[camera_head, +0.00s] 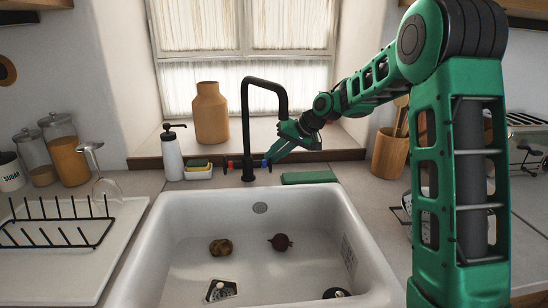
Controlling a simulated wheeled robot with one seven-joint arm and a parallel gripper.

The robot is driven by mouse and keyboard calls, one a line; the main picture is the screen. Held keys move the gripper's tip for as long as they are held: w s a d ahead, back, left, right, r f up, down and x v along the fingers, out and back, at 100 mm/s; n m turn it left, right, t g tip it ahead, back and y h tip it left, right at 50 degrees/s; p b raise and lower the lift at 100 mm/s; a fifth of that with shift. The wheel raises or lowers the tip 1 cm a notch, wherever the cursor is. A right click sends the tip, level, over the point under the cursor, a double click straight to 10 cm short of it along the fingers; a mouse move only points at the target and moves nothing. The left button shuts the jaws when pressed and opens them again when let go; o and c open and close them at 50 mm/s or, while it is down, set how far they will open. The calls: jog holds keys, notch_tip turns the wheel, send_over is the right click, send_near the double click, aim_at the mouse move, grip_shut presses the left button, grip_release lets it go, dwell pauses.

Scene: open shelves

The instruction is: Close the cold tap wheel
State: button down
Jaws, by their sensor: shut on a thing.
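A black gooseneck tap (247,120) stands behind the white sink. A small red wheel (230,164) is on the left of its base. A small blue wheel (266,164), the cold one by its colour, is on the right. My green gripper (271,157) reaches in from the right, with its fingertips pointing down and left at the blue wheel. It is shut on the blue wheel, whose details are small and partly hidden by the fingers. I cannot tell how far the wheel is turned, and no water stream shows under the spout.
The sink (180,240) holds a potato (221,247) and a red onion (281,242). A soap bottle (172,155) and sponge dish (198,170) stand left of the tap. A green cloth or pad (309,177) lies at right. A tan vase (211,113) stands on the sill.

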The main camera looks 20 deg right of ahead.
jog(key=shift+w+a+r, duration=0.1)
jog(key=shift+a+r, duration=0.1)
jog(key=shift+a, duration=0.15)
jog(key=c, duration=1.8)
grip_release()
jog(key=shift+c, duration=0.2)
jog(key=shift+d+f, duration=0.1)
jog(key=shift+d, duration=0.1)
jog(key=v, duration=1)
jog(key=shift+d+r, duration=0.15)
jog(key=shift+r, duration=0.1)
